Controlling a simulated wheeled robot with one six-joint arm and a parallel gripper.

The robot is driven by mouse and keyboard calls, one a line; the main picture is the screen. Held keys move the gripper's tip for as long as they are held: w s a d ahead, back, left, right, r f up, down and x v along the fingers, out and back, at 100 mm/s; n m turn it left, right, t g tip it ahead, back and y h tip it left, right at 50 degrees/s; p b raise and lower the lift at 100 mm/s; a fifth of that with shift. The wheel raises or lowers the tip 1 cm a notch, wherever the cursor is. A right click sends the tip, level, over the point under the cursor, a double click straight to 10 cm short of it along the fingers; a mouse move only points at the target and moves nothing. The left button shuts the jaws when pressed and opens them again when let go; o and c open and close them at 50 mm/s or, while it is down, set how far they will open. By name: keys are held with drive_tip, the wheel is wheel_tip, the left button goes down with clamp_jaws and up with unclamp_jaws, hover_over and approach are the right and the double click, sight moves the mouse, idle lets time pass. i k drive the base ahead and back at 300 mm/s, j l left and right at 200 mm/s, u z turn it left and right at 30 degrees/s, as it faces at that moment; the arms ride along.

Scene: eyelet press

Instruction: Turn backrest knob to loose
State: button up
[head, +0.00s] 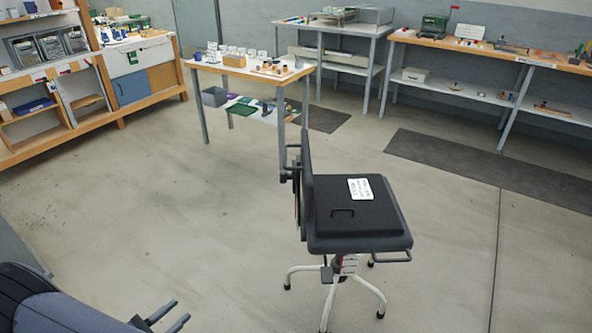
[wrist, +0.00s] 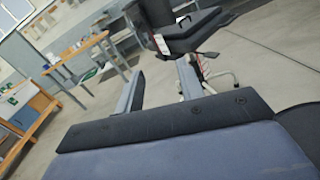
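A black swivel chair stands on the floor right of centre in the head view, its seat (head: 358,212) facing right and a white printed card (head: 360,189) lying on it. Its upright backrest (head: 307,185) is seen nearly edge-on. Dark brackets and a rounded part (head: 296,195) sit behind the backrest; I cannot tell which piece is the knob or how it is set. My gripper (head: 180,311) is at the lower left, well apart from the chair. In the wrist view my gripper (wrist: 158,83) has its fingers spread with nothing between them, and the chair (wrist: 188,38) shows beyond them.
A small workbench (head: 245,73) with several items stands behind the chair. Shelving (head: 60,95) lines the left wall, and a long bench (head: 490,52) runs along the back right. Dark mats (head: 480,170) lie on the floor. The floor (head: 170,210) between my gripper and the chair is clear.

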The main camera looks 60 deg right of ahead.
sight(284, 175)
drive_tip(key=i+l+z, duration=0.3)
drive_tip(key=z, duration=0.2)
drive_tip(key=i+l+z, duration=0.1)
drive_tip(key=i+z, duration=0.65)
drive_tip(key=z, duration=0.2)
drive_tip(key=i+l+z, duration=0.15)
drive_tip(key=i, duration=0.2)
